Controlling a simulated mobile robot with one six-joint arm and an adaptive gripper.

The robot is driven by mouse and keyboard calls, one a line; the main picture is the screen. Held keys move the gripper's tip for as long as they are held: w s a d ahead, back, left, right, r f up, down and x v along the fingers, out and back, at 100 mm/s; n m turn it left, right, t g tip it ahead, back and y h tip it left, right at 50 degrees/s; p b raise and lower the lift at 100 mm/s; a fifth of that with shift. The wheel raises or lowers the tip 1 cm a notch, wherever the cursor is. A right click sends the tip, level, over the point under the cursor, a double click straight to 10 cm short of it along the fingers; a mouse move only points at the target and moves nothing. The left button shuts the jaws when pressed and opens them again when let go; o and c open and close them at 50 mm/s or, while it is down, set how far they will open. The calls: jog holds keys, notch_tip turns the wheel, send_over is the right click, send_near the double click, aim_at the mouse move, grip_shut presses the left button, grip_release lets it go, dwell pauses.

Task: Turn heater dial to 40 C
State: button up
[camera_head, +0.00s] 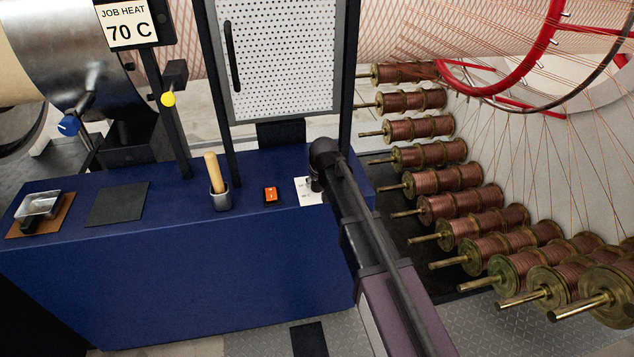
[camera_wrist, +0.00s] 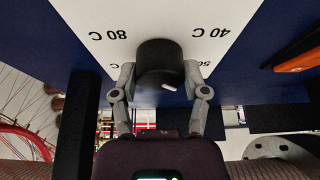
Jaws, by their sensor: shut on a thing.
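The heater dial (camera_wrist: 160,62) is a black round knob on a white label plate (camera_wrist: 208,12) in the wrist view. A short white mark shows near its lower edge, slightly right of centre. The print "80 C" is at upper left and "40 C" at upper right, both upside down; other labels are partly hidden. My gripper (camera_wrist: 160,84) has a finger on each side of the dial and is shut on it. In the head view my gripper (camera_head: 317,184) is over the white plate (camera_head: 305,195) on the blue cabinet (camera_head: 180,270), and hides the dial.
An orange switch (camera_head: 271,194) and a cup with a wooden-handled tool (camera_head: 218,190) stand left of my gripper. A sign (camera_head: 127,25) reads "JOB HEAT 70 C". Copper-wound spools (camera_head: 450,180) line the right side. A dark post (camera_head: 345,80) rises behind my gripper.

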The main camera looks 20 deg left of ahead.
jog(key=n+g+y, duration=0.1)
jog(key=n, duration=0.5)
jog(key=n+g, duration=0.1)
jog(key=n, duration=0.1)
jog(key=shift+g+y, duration=0.3)
jog(key=shift+y, duration=0.1)
jog(key=n+g, duration=0.1)
jog(key=n, duration=0.2)
jog(key=shift+n+g, duration=0.3)
jog(key=shift+n, duration=0.1)
jog(key=shift+n+g, duration=0.6)
jog(key=shift+n, duration=1.1)
jog(key=shift+s, duration=0.1)
jog(key=o, duration=1.1)
jog(key=shift+o, duration=0.2)
